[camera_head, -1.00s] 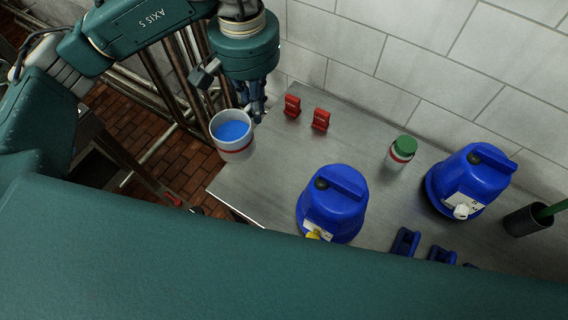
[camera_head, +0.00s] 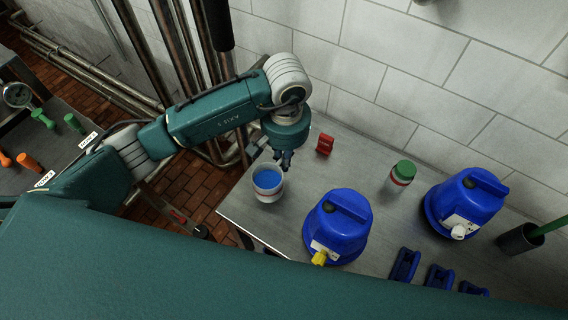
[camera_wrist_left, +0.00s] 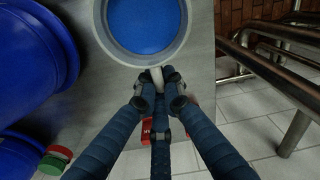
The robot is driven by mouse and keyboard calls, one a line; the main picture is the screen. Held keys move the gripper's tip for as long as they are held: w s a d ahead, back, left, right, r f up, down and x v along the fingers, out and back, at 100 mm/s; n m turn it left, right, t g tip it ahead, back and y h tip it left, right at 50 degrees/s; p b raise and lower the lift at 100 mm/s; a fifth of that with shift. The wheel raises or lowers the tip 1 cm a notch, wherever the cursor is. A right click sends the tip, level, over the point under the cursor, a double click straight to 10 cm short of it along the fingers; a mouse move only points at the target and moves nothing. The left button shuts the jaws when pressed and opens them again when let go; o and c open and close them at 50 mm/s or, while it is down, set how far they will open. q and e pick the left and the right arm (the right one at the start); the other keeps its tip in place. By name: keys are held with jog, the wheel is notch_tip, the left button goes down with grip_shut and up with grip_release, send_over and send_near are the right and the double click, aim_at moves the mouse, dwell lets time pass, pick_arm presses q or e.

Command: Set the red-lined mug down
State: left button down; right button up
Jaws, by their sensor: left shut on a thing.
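The white mug with a red band (camera_head: 268,190) holds blue liquid and is upright over the left end of the grey table (camera_head: 262,222). My left gripper (camera_head: 284,160) is at its far side, pointing down. In the left wrist view the fingers (camera_wrist_left: 160,88) are shut on the handle of the mug (camera_wrist_left: 101,22). The mug's base is hidden in the wrist view, and I cannot tell whether it touches the table. My right gripper is not in view.
Blue canisters (camera_head: 338,228) (camera_head: 466,203) stand to the right. A green-lidded jar (camera_head: 399,178) and a red block (camera_head: 324,144) stand near the tiled wall. Blue clips (camera_head: 404,265) lie at the front. A side table (camera_head: 62,152) with handles is at left.

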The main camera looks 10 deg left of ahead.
pick_arm(q)
jog(key=shift+f, duration=0.45)
notch_tip(320, 180, down, 2)
jog(key=shift+f+p, duration=0.15)
jog(key=shift+p, duration=0.35)
jog(key=shift+f, duration=0.45)
jog(key=shift+f+b, duration=0.2)
jog(key=shift+b, duration=0.1)
jog(key=c, duration=1.9)
grip_release()
jog(key=shift+o, duration=0.2)
jog(key=shift+r, duration=0.1)
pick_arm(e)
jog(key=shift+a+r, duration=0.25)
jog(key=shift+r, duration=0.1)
